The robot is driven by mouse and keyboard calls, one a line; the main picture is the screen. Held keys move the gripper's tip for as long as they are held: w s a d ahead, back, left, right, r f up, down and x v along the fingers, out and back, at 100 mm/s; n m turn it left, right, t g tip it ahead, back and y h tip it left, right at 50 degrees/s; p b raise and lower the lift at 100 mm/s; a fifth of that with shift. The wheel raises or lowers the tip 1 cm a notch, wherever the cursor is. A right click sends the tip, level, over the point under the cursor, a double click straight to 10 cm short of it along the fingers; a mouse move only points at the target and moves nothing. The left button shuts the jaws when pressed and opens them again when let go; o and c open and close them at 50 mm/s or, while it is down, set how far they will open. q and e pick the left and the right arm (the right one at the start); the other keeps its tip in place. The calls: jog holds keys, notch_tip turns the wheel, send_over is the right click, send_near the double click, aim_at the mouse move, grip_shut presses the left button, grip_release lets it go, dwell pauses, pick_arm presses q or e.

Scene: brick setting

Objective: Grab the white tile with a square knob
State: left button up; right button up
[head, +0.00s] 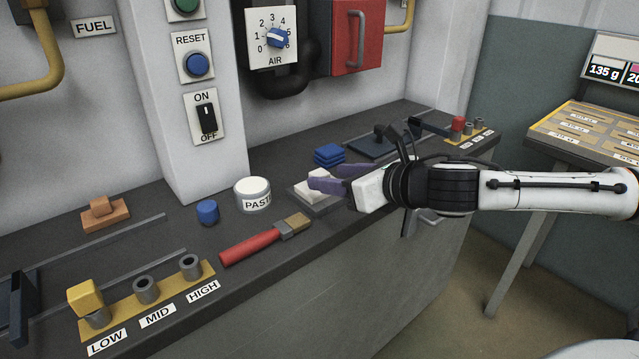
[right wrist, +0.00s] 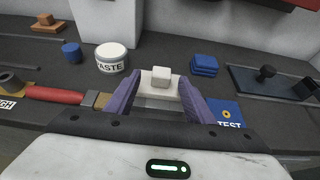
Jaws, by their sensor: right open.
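The tile also shows in the right wrist view (right wrist: 161,77), straight ahead of my fingers. My right gripper (head: 316,179) reaches in from the right with its purple fingers at the tile. In the right wrist view the open fingers (right wrist: 161,85) point at the tile, one to each side of the knob. They hide parts of the tile's side edges, and I cannot tell whether they touch it. My left gripper is not in view.
Blue stacked tiles (head: 328,155) lie just behind. A paste jar (head: 252,194), a blue cylinder (head: 207,211) and a red-handled brush (head: 250,246) lie to the left. A brown tile with a knob (head: 105,213) is far left. A blue TEST piece (right wrist: 228,113) lies right of the fingers.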

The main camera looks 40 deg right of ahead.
aim_at(323, 175)
jog(key=shift+x, duration=1.7)
jog(key=shift+d, duration=0.1)
jog(key=shift+r, duration=0.1)
jog(key=c, duration=1.2)
jog(key=shift+o, duration=0.2)
